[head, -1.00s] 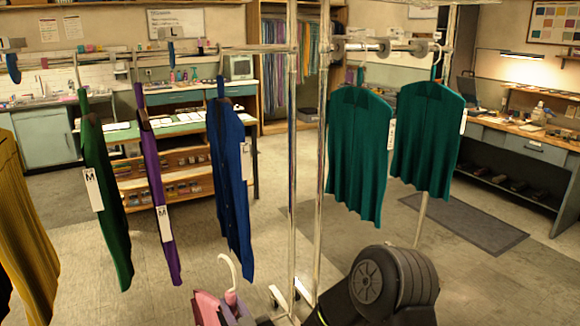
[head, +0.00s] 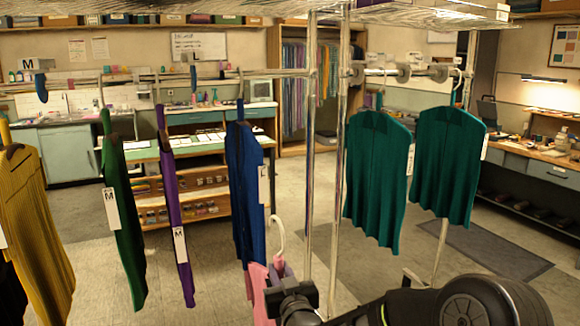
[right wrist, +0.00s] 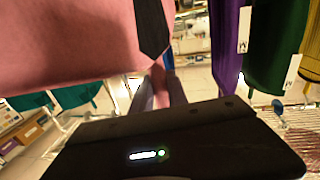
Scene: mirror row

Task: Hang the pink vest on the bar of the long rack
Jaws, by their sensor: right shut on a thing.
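The pink vest (head: 258,292) shows at the bottom centre of the head view, partly cut off by my arm. The pale hook (head: 279,238) of its hanger points up, below the bar and apart from it. My right gripper (head: 281,270) is shut on the vest's hanger just below the hook. In the right wrist view the pink cloth (right wrist: 70,40) fills the upper left, and the gripper's fingers (right wrist: 158,88) close at the middle. The long rack's bar (head: 215,74) runs across the left half. My left gripper is not in view.
Blue (head: 245,190), purple (head: 175,215), green (head: 124,220) and mustard (head: 35,225) vests hang from the long bar. Two teal vests (head: 376,180) hang on a short bar right of the upright posts (head: 311,170). The bar is free between the blue vest and the posts.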

